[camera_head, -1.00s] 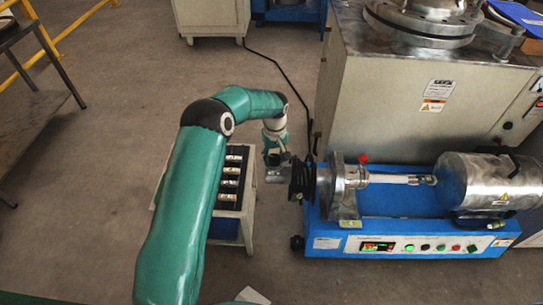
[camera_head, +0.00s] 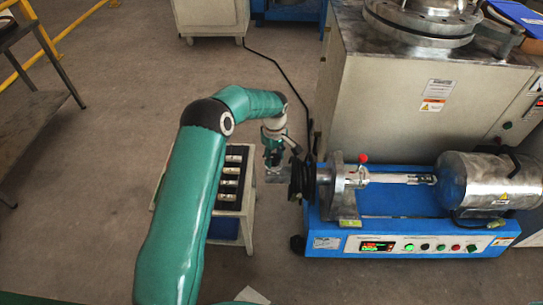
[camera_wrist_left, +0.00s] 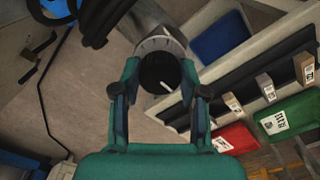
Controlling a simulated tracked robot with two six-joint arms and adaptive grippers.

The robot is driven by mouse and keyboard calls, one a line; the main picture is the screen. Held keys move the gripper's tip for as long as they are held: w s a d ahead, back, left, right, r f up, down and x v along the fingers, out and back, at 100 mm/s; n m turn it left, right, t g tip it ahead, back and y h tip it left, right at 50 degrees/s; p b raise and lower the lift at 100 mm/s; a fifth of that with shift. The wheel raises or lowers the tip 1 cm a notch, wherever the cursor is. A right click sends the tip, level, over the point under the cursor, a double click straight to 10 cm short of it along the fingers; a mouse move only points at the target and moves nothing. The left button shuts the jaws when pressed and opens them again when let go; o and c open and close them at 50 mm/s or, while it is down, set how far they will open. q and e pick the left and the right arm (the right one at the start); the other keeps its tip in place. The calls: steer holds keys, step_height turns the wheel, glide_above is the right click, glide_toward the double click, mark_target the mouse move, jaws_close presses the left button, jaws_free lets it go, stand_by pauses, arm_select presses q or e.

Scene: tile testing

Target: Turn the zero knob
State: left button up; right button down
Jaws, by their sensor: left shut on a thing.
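The zero knob (camera_wrist_left: 158,72) is a round black knob with a white pointer line, set in a grey metal collar (camera_wrist_left: 160,44) in the left wrist view. My left gripper (camera_wrist_left: 160,80) has a finger on each side of the knob and is shut on it. The knob itself is too small to make out there. My right gripper is not in view.
A white cart (camera_head: 249,210) with a dark rack of labelled samples stands just left of the machine's end. A ribbed black part (camera_head: 298,178) sits close right of the gripper. A large steel cylinder (camera_head: 490,180) is at the right. Open floor lies left.

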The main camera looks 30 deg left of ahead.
mark_target(273, 158)
arm_select(q)
steer(key=shift+a+r, duration=0.1)
steer(key=shift+a, duration=0.3)
steer(key=o, duration=1.1)
steer(key=shift+d, duration=0.1)
steer(key=shift+o, duration=0.2)
steer(key=shift+d, duration=0.1)
step_height(273, 158, up, 12)
